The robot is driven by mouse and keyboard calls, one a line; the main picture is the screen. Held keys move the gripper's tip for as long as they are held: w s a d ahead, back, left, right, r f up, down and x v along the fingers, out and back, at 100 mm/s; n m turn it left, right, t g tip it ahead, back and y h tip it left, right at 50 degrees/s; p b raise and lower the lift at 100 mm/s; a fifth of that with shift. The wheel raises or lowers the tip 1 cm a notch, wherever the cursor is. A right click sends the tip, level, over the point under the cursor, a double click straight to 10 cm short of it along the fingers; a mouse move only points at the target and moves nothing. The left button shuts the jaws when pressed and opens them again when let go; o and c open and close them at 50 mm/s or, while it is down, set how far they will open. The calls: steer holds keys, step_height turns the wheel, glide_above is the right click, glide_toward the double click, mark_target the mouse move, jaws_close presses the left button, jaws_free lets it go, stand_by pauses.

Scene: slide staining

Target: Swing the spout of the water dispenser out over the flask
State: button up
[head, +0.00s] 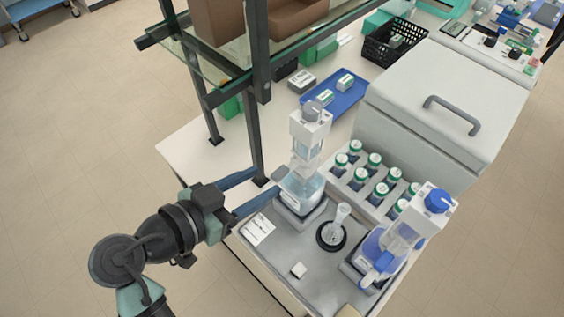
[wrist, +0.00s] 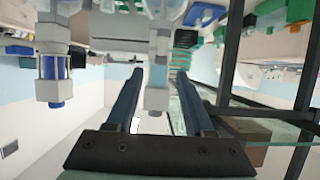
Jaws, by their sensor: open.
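A dispenser bottle with a grey knob and pale, clear-looking liquid (head: 302,190) stands upright at the back left of the grey tray; I take it as the water dispenser. Its spout is hard to make out. A small clear flask (head: 339,222) stands on a black round base to its right and in front. My gripper (head: 267,183) comes in from the left, beside the bottle, with its two dark blue fingers apart. In the wrist view the fingers (wrist: 162,75) are open, with a pale dispenser part (wrist: 156,97) seen between them; contact cannot be told.
A second dispenser with a blue knob (head: 437,200) and blue liquid stands at the tray's right. Several green-capped jars (head: 374,160) stand behind the flask. A dark shelf post (head: 258,90) rises close behind my gripper. A white card (head: 257,229) and small white block (head: 298,270) lie in front.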

mark_target(280, 172)
steer(key=p+x, duration=0.1)
steer(key=x, duration=0.5)
steer(key=shift+w, duration=0.1)
jaws_close()
stand_by(1.3)
